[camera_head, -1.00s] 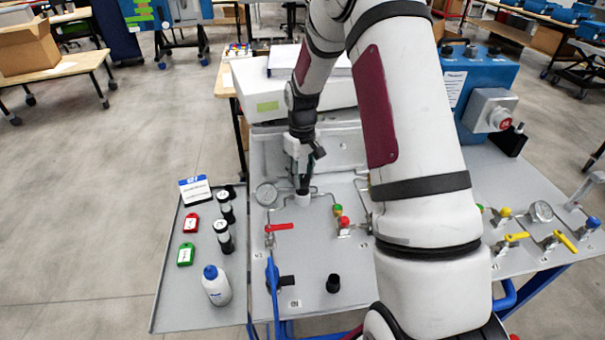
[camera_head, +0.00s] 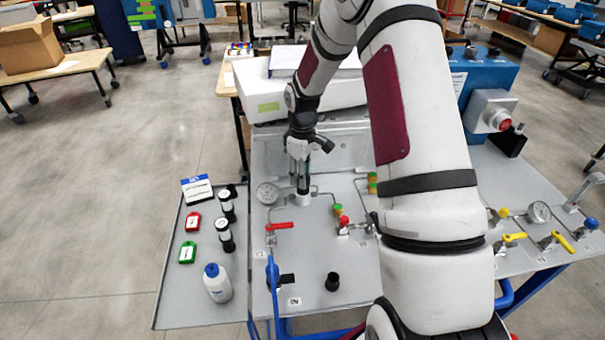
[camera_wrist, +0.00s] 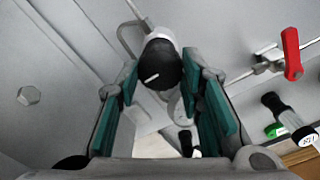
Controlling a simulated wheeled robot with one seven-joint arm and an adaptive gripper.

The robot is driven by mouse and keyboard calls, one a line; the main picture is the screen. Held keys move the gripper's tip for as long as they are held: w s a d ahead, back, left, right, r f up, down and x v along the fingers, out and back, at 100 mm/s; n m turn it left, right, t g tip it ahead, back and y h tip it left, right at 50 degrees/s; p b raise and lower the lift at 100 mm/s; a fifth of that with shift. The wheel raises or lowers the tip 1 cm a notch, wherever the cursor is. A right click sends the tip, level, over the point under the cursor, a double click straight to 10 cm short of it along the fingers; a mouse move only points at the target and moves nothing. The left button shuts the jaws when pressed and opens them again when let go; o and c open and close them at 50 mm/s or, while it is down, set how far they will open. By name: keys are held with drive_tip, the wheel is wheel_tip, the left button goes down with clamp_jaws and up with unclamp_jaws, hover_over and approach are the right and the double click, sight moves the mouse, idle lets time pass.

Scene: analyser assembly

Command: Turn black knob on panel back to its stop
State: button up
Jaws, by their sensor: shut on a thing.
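The black knob (camera_wrist: 160,64) with a white pointer line sits on a white round body on the grey panel (camera_head: 322,250). In the wrist view it is between the teal-padded fingertips of my gripper (camera_wrist: 160,75), which is shut on it. The pointer line lies nearly level, tilted slightly, in that view. In the head view my gripper (camera_head: 303,186) points down at the white body (camera_head: 303,198) at the panel's back left, and its fingers hide most of the knob.
A pressure gauge (camera_head: 267,193) and thin tubing stand close to the left of my gripper. A red-handled valve (camera_head: 280,226) is in front, with another black knob (camera_head: 333,282) nearer. A side tray (camera_head: 170,300) holds a bottle, tags and vials.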

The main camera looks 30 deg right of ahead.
idle(0.3)
drive_tip(key=o, duration=1.2)
drive_tip(key=shift+c, duration=0.2)
wheel_tip(320, 180, up, 12)
